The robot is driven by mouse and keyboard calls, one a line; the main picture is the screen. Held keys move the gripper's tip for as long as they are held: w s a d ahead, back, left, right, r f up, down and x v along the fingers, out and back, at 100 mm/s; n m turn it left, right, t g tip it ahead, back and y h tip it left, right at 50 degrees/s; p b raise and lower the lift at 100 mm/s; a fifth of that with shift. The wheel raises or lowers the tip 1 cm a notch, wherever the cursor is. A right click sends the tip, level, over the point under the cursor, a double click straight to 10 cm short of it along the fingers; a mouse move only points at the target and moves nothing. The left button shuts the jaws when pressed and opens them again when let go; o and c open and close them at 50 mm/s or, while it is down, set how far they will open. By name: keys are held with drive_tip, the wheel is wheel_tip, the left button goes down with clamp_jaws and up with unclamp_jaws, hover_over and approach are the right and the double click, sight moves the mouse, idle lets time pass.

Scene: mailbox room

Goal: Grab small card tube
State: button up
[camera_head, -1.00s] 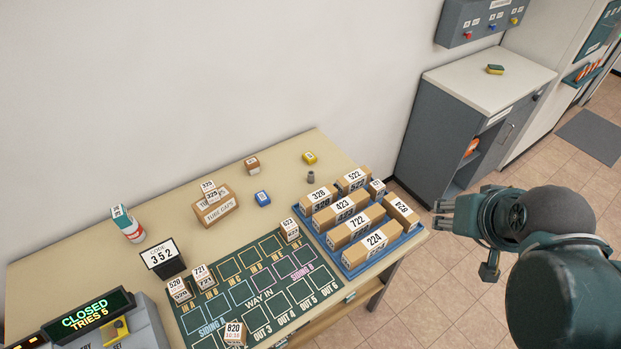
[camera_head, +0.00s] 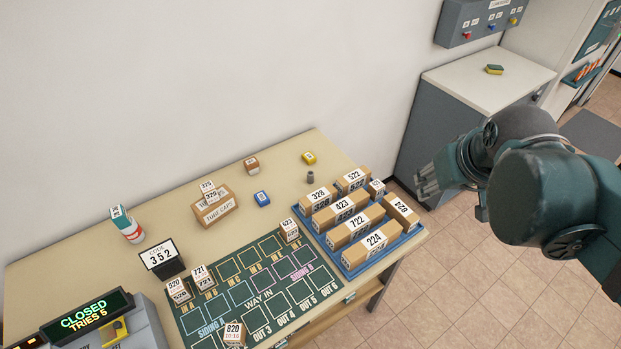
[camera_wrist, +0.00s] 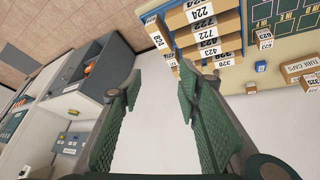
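A small grey-brown cylinder (camera_head: 310,177), which looks like a short card tube, stands upright on the table behind the blue tray. A larger red and white cylinder with a teal top (camera_head: 129,226) stands at the table's left. My gripper (camera_head: 427,184) is in the air to the right of the table, well apart from both cylinders. In the wrist view my gripper (camera_wrist: 158,84) has its two green fingers spread, with nothing between them. I cannot clearly make out the small cylinder in the wrist view.
The blue tray (camera_head: 354,270) of numbered boxes is at the table's right end. A tube caps box (camera_head: 214,208), a blue block (camera_head: 262,198) and a yellow block (camera_head: 309,158) stand nearby. A grey cabinet (camera_head: 423,143) is beyond the table's right end. A wall runs behind.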

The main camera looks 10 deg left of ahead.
drive_tip(key=w+a+f+n+g, duration=0.1)
drive_tip(key=w+a+n, duration=0.4)
drive_tip(key=w, duration=0.4)
drive_tip(key=n+g+b, duration=0.1)
drive_tip(key=n+g, duration=0.4)
drive_tip(key=n, duration=0.6)
hover_over(311, 173)
drive_tip(key=shift+h, duration=0.3)
drive_tip(key=f, duration=2.4)
drive_tip(key=shift+w+d+f, duration=0.1)
drive_tip(key=shift+d+f, duration=0.2)
drive_tip(key=shift+d, duration=0.05)
drive_tip(key=shift+a+f+n, duration=0.3)
drive_tip(key=shift+a+f, duration=0.1)
drive_tip(key=shift+f, duration=0.15)
drive_tip(key=shift+f, duration=1.3)
drive_tip(key=shift+f, duration=0.1)
drive_tip(key=shift+f+b, duration=0.3)
drive_tip(key=shift+f, duration=2.2)
